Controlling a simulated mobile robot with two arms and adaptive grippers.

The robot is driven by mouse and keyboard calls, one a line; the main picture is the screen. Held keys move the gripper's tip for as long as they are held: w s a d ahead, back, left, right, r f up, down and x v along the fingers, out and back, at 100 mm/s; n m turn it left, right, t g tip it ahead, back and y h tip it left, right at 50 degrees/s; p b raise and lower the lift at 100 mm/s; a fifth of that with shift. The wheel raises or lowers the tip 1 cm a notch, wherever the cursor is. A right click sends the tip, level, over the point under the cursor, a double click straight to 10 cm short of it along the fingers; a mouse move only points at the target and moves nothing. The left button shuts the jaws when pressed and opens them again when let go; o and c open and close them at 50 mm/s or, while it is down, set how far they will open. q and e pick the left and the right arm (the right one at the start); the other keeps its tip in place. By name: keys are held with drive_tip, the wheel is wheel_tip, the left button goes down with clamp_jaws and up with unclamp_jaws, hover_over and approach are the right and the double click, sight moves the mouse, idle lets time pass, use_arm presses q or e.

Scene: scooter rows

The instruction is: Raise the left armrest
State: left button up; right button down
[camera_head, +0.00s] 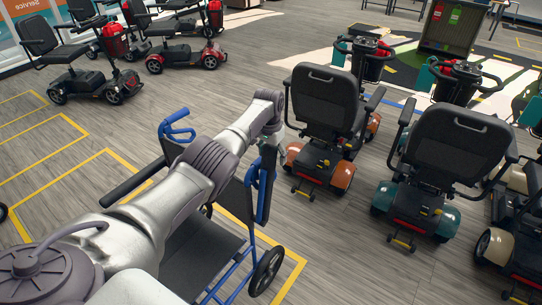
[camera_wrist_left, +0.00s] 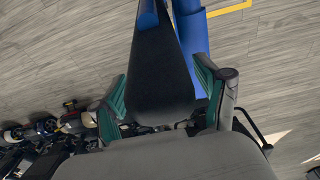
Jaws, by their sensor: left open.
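A wheelchair with a blue frame (camera_head: 222,284) and a dark seat (camera_head: 197,256) stands at the lower middle in the head view. One long black armrest (camera_head: 133,182) shows on its left side. My left arm crosses over the chair, and my left gripper (camera_head: 271,137) is by its right-hand blue tubing (camera_head: 265,188), mostly hidden by the wrist. In the left wrist view, my left gripper (camera_wrist_left: 160,70) is open. A black pad (camera_wrist_left: 162,85) with blue tubing (camera_wrist_left: 193,35) beside it lies between the fingers. I cannot tell whether they touch. My right gripper is not in view.
A scooter with orange fenders (camera_head: 325,120) stands just right of my left gripper, with a teal one (camera_head: 445,160) beyond it. More scooters (camera_head: 75,55) stand at upper left. Yellow-lined floor (camera_head: 60,165) left of the wheelchair is clear.

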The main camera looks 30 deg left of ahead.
use_arm(q)
drive_tip(key=shift+s, duration=0.1)
drive_tip(key=shift+s+a+r, duration=0.1)
drive_tip(key=shift+s, duration=0.05)
drive_tip(key=shift+r, duration=0.25)
drive_tip(key=r, duration=1.1)
drive_tip(key=shift+s+r, duration=0.1)
drive_tip(key=shift+s, duration=0.2)
